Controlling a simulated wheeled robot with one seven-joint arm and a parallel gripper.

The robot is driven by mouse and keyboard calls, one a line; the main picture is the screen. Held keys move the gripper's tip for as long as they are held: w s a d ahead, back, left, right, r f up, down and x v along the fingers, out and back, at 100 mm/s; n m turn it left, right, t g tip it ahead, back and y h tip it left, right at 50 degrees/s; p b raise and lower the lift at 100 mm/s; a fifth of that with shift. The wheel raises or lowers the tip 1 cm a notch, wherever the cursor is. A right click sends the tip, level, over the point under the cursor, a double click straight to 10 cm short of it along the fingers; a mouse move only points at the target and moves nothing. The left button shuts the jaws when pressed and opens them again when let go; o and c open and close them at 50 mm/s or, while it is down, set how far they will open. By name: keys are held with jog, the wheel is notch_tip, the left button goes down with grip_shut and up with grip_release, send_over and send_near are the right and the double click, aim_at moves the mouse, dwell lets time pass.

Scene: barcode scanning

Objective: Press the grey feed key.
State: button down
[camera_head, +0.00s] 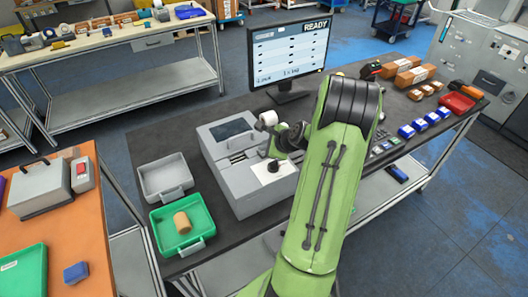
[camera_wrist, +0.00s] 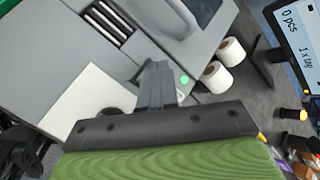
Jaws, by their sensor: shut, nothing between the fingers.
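The grey label printer (camera_head: 222,183) stands on the dark bench, with a dark window in its lid and a white plate (camera_head: 268,176) on its front top. It also fills much of the wrist view (camera_wrist: 60,45). My gripper (camera_head: 272,167) is over the printer's front, close to the white plate. In the wrist view my gripper's fingers (camera_wrist: 155,75) are together and empty, pointing at the printer's top. A small green light (camera_wrist: 184,79) shows just right of the fingertips. I cannot make out the grey feed key; my fingers may hide it. Contact cannot be told.
White paper rolls (camera_wrist: 224,66) sit beside the printer. A monitor (camera_head: 288,55) reading READY stands behind. A grey tray (camera_head: 165,178) and a green tray (camera_head: 165,244) holding a brown cylinder (camera_head: 182,222) are at left. Blue boxes (camera_head: 420,125) and a red tray (camera_head: 457,103) are at right.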

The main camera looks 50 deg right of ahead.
jog(key=shift+f, duration=0.35)
jog(key=shift+r, duration=0.1)
dwell(0.4)
jog(key=shift+r+p, duration=0.6)
jog(key=shift+r, duration=0.2)
notch_tip(320, 180, up, 5)
jog(key=p, duration=0.4)
jog(key=shift+r, duration=0.15)
jog(key=shift+f, duration=0.2)
jog(key=shift+r, duration=0.1)
